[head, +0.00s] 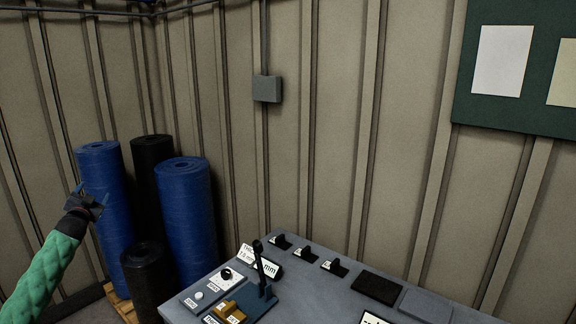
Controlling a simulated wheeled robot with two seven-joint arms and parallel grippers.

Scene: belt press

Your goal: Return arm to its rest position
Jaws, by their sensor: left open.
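My left arm comes in from the lower left in a green sleeve. My left gripper (92,197) is open and empty, with its fingers apart and pointing up. In the picture it overlaps the front of a tall blue roll (112,225); I cannot tell how far apart they are. My right arm and gripper do not show.
A grey control console (330,300) with a black lever (260,262), switches and a yellow part (224,311) stands at the lower middle. Blue and black rolls (186,215) stand on a pallet at left. A ribbed wall (330,130) with a green board (515,110) is behind.

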